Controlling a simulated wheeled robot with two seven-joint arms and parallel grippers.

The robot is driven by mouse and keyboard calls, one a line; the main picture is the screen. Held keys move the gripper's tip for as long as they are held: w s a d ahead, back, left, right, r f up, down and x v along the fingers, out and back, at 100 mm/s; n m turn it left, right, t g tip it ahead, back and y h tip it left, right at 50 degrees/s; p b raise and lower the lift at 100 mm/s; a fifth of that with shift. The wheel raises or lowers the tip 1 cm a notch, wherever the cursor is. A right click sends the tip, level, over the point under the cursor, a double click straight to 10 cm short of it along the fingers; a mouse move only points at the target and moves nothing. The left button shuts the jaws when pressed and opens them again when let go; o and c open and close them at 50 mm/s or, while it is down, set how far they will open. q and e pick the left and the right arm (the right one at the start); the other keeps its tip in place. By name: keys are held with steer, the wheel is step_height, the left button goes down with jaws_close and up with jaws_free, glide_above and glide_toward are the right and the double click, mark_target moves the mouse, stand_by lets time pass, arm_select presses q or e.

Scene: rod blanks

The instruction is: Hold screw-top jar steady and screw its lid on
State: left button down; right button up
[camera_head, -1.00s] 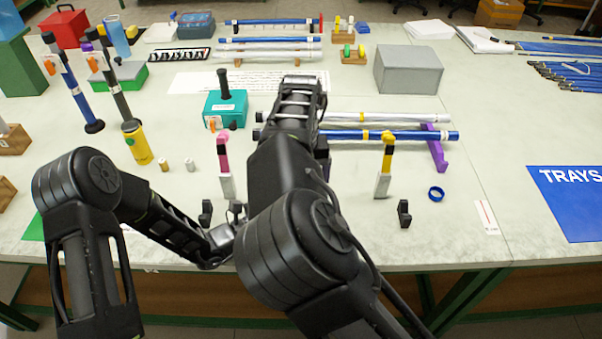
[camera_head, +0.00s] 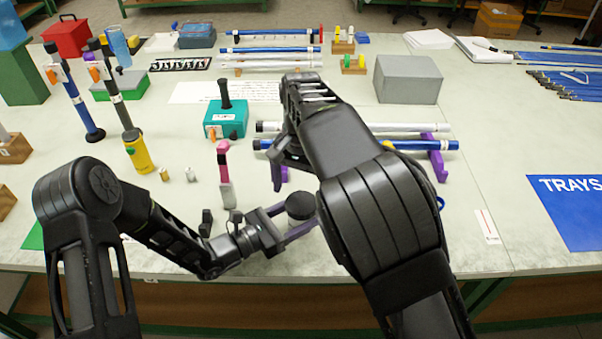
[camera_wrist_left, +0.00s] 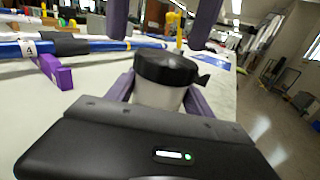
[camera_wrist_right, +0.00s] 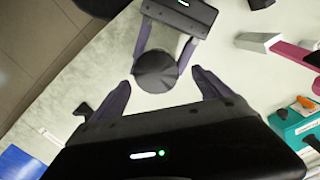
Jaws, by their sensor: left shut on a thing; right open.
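The screw-top jar (camera_wrist_left: 158,96) is pale and stands upright between the purple fingers of my left gripper (camera_wrist_left: 160,102), which is shut on it. A black lid (camera_head: 300,206) sits on the jar's top. Whether it is threaded cannot be told. From above, the right wrist view shows the lid (camera_wrist_right: 156,71) as a dark disc. My right gripper (camera_wrist_left: 162,40) is open and empty above the lid, with one finger to each side and clear of it. In the head view my right arm partly hides this gripper.
A teal box (camera_head: 226,118) and blue tubes on purple stands (camera_head: 438,165) lie behind. The table's front edge is near; the right side by the blue TRAYS mat (camera_head: 570,205) is open.

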mark_target(301, 202)
steer(key=n, duration=0.6)
steer(key=shift+s+r, duration=0.2)
steer(key=shift+r, duration=0.05)
steer(key=n, duration=0.3)
steer(key=shift+r, duration=0.15)
steer(key=n, duration=0.5)
steer(key=shift+s+r+n, duration=0.15)
steer(key=shift+r+n, duration=0.25)
steer(key=n, duration=0.3)
steer(key=shift+r, duration=0.25)
steer(key=n, duration=0.2)
steer(key=r+n, duration=0.1)
steer(key=n, duration=0.4)
steer(key=r+n, duration=0.1)
steer(key=n, duration=0.2)
steer(key=shift+d, duration=0.1)
steer(key=n, duration=0.2)
steer(key=r+n, duration=0.1)
steer(key=shift+n, duration=0.4)
steer(key=shift+f, duration=0.1)
steer(key=shift+f, duration=3.95)
